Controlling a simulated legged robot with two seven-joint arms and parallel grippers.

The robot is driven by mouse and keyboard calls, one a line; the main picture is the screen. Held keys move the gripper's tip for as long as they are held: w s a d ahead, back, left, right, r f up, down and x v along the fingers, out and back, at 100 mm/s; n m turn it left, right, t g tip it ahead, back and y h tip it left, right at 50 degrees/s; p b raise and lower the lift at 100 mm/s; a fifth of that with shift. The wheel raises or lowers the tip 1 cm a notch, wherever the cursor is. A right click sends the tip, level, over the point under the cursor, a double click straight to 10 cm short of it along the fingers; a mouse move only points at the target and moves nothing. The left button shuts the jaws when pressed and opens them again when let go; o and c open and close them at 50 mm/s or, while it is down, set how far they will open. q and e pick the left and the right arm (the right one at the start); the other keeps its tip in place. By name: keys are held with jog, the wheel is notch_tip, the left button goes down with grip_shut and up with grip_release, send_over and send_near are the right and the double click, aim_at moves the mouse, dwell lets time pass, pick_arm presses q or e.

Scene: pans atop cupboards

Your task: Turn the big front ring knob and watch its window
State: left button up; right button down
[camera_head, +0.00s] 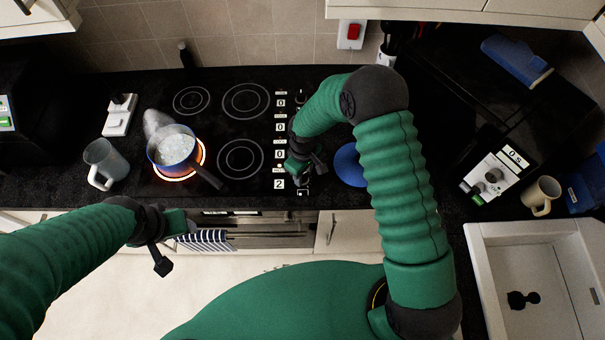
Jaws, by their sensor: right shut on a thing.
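The black hob (215,130) has a column of white number windows along its right side. The three farther windows read 0, and the nearest window (279,184) reads 2. The front left ring (203,152) glows orange under a blue pan (170,150); the front right ring (240,159) is dark. My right gripper (296,166) is shut on a control knob near the front of the column and largely hides it. A dark knob or switch (303,190) shows just in front of it. My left gripper (168,243) is open and empty, in front of the counter edge.
The pan holds pale bubbling contents, and its handle points toward the front right. A blue plate (349,164) lies right of the hob, partly behind my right arm. A sink (540,280) is at the lower right.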

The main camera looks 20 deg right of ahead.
jog(key=shift+w+r+n, duration=0.1)
jog(key=shift+n, duration=0.4)
jog(key=c, duration=1.2)
grip_release()
jog(key=shift+d, duration=0.1)
jog(key=shift+o, duration=1)
notch_tip(320, 180, up, 17)
jog(key=b, duration=0.2)
jog(key=shift+b, duration=0.35)
jog(key=s+d+f+m+t+b, duration=0.1)
jog(key=s+d+f+m+b, duration=0.1)
jog(key=s, duration=0.5)
jog(key=s+d+f+m+t+b, duration=0.1)
jog(key=s+d+f+m+b, duration=0.2)
jog(key=s+f+m, duration=0.2)
jog(key=s, duration=0.2)
jog(key=shift+s+m+t+b, duration=0.3)
jog(key=shift+s+m, duration=0.05)
jog(key=shift+m, duration=0.05)
